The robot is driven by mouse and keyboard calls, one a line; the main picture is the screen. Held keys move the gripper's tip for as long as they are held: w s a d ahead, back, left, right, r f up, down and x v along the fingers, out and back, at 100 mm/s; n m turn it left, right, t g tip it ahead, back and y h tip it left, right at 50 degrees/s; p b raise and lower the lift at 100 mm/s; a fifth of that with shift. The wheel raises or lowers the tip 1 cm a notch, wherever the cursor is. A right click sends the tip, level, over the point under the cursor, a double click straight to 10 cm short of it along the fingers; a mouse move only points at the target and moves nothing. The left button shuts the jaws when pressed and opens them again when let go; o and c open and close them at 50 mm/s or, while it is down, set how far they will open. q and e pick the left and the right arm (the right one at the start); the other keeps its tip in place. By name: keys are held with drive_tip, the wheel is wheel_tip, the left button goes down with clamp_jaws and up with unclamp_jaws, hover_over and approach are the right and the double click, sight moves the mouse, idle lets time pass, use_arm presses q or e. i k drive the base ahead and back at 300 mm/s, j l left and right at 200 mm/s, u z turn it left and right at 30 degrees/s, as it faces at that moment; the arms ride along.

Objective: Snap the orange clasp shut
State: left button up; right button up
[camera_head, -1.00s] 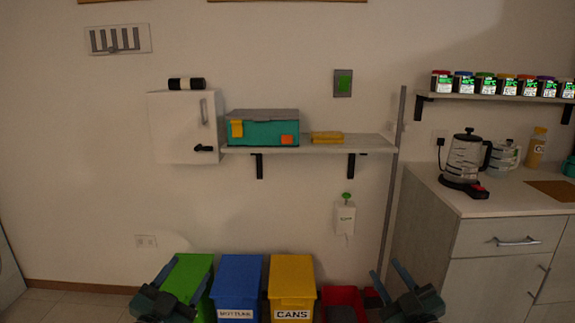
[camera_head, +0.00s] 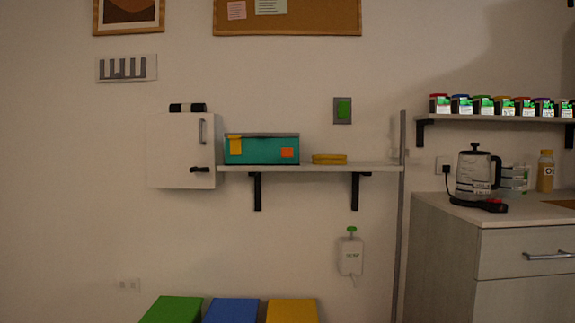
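A teal box (camera_head: 262,151) with a dark grey lid (camera_head: 262,135) sits on the left part of the wall shelf. The orange clasp (camera_head: 236,145) is on the left of its front, at the lid's edge. I cannot tell from here whether it is latched. A darker orange square patch (camera_head: 287,153) is on the right of the box's front. Neither of my grippers is in view.
A white cabinet (camera_head: 180,150) with a black latch hangs left of the box. A yellow item (camera_head: 329,159) lies on the shelf (camera_head: 375,167) to the right. A grey pole (camera_head: 399,220) stands at the shelf's right end. Coloured bins (camera_head: 231,311) stand below.

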sight(285, 152)
drive_tip(key=i, duration=0.95)
